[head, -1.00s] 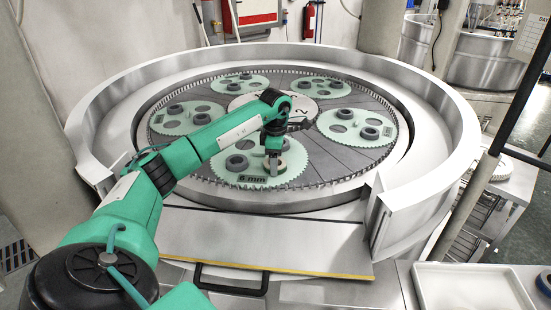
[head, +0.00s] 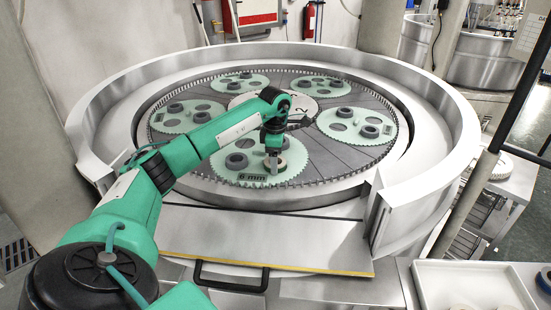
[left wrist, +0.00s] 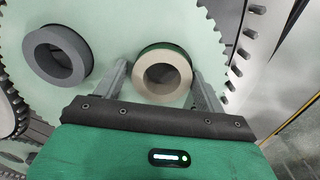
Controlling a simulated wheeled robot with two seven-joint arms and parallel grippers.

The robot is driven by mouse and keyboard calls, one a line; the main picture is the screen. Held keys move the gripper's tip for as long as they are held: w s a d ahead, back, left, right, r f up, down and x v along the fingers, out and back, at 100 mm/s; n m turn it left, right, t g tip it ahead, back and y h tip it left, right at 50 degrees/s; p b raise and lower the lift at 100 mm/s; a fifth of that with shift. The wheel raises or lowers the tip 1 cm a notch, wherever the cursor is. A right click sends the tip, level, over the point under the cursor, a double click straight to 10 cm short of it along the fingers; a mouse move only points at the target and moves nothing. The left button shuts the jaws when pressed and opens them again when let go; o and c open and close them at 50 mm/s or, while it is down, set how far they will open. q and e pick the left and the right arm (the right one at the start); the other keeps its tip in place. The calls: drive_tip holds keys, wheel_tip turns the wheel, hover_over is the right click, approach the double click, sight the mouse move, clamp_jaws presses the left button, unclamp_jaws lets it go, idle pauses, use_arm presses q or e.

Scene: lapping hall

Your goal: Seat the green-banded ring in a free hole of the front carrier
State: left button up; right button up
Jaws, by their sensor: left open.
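The green-banded ring (left wrist: 148,72) is beige with a green band around its side. It lies on the pale green front carrier (left wrist: 110,20) and also shows in the head view (head: 281,165). My left gripper (left wrist: 163,88) is open, with one finger on each side of the ring. In the head view the gripper (head: 272,170) reaches down at the front carrier (head: 300,172), marked "6 mm". A grey ring (left wrist: 40,52) sits left of the banded ring. I cannot tell whether the banded ring is fully down in a hole. My right gripper is not in view.
Several more carriers with dark rings, such as the right one (head: 384,118), lie on the dark plate (head: 325,158). A high metal rim (head: 440,110) surrounds it, with a gap at the front. A white tray (head: 470,275) stands at lower right.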

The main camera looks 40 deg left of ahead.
use_arm(q)
drive_tip(key=shift+s+d+f, duration=0.15)
drive_tip(key=shift+f, duration=0.25)
drive_tip(key=shift+s+d+f, duration=0.1)
drive_tip(key=shift+f, duration=0.3)
drive_tip(key=shift+r, duration=0.25)
wheel_tip(320, 180, up, 13)
drive_tip(key=b, duration=0.2)
drive_tip(key=shift+w+a, duration=0.2)
drive_tip(key=shift+a, duration=0.05)
drive_tip(key=shift+r, duration=0.1)
